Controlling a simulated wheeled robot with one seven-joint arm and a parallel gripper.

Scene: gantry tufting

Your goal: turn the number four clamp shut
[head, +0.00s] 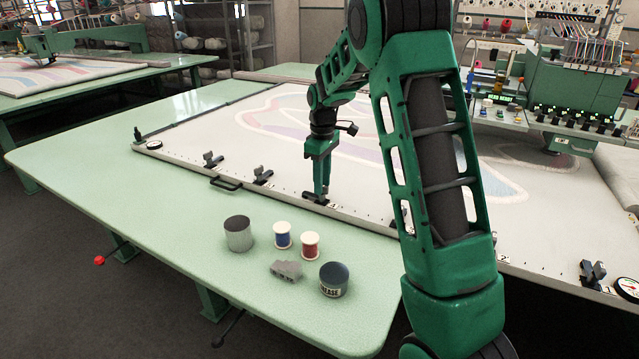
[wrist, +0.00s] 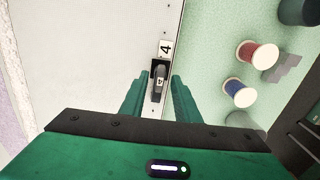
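The number four clamp (wrist: 160,79) is in the middle of the wrist view, a small dark clamp with a grey lever marked 4. A white plate marked 4 (wrist: 165,48) sits beside it on the frame edge. My gripper (wrist: 160,84) is over the clamp, one green finger on each side of the lever. The fingers stand apart, with narrow gaps to the lever; I see no clear contact. In the head view my gripper (head: 321,192) points down at the frame's near edge, and the clamp (head: 313,198) is partly hidden at its tips.
Other clamps (head: 262,176) line the edge of the pale frame (head: 190,135); my arm covers part of that row. A black handle (head: 225,185) sticks out from the edge. Cans, a blue spool (head: 282,235), a red spool (head: 310,245) and a grey block (head: 286,271) stand on the green table.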

